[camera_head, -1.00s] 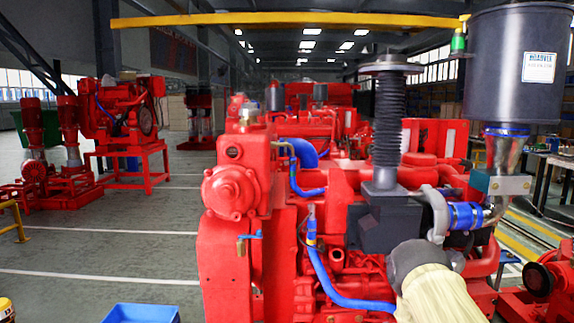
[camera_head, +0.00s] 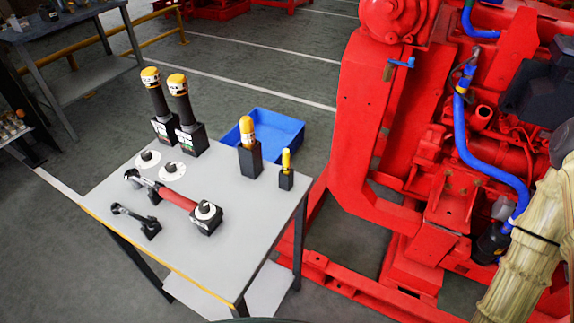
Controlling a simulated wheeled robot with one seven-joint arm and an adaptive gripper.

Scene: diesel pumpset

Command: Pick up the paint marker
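A slim yellow pen-like item (camera_head: 286,160), which looks like the paint marker, stands upright in a small black holder (camera_head: 286,180) near the right corner of the grey table (camera_head: 240,205). Just left of it, a thicker yellow-topped item (camera_head: 247,131) stands in a taller black holder (camera_head: 250,162). I cannot read any label to tell for sure which is the marker. My arm, in a beige sleeve, shows at the right edge, apart from the table. My gripper is not in view.
Two tall black yellow-capped tools (camera_head: 178,92) stand at the table's back left. A red-handled tool (camera_head: 177,199), a small black tool (camera_head: 135,217) and round white-based items lie in front. A blue bin (camera_head: 277,132) is behind the table. The red engine (camera_head: 365,130) stands right.

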